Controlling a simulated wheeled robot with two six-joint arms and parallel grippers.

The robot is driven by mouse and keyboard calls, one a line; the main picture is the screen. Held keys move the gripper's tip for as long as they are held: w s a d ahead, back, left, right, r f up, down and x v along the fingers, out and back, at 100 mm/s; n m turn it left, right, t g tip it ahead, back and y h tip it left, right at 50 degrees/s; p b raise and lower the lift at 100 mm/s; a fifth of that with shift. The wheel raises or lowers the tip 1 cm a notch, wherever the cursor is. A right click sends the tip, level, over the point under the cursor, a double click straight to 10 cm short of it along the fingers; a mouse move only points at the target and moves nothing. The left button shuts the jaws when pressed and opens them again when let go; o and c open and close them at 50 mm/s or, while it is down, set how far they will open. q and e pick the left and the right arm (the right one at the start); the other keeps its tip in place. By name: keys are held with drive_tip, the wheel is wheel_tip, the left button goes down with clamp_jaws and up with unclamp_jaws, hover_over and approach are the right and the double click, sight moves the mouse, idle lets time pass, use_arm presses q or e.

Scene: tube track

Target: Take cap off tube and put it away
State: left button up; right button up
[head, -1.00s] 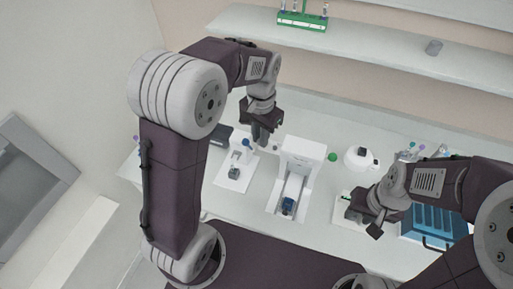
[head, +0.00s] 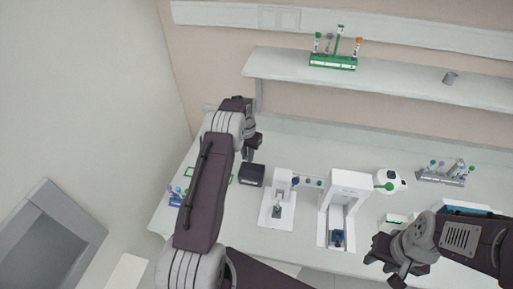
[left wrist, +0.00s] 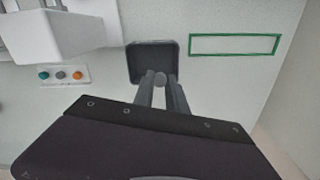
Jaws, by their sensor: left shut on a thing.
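My left gripper (left wrist: 161,90) is shut on a small grey round piece, apparently the cap (left wrist: 160,78), in the left wrist view. It is held above or just in front of a dark square open bin (left wrist: 152,58); the exact height is unclear. The bin also shows in the head view as a black box (head: 252,174). My right gripper (head: 388,263) looks open and empty at the lower right.
A green outline (left wrist: 235,44) is marked on the table beside the bin. A taller white device (head: 345,200) with a blue part stands right of the stand. Tube racks stand at the far left (head: 175,195), far right (head: 440,174) and on the shelf (head: 332,62).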

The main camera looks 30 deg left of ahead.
use_arm(q)
drive_tip(key=shift+a+f+b, duration=0.2)
drive_tip(key=shift+f+b, duration=0.15)
drive_tip(key=shift+f, duration=0.1)
wheel_tip(320, 180, down, 5)
drive_tip(key=b, duration=0.3)
drive_tip(key=o, duration=0.9)
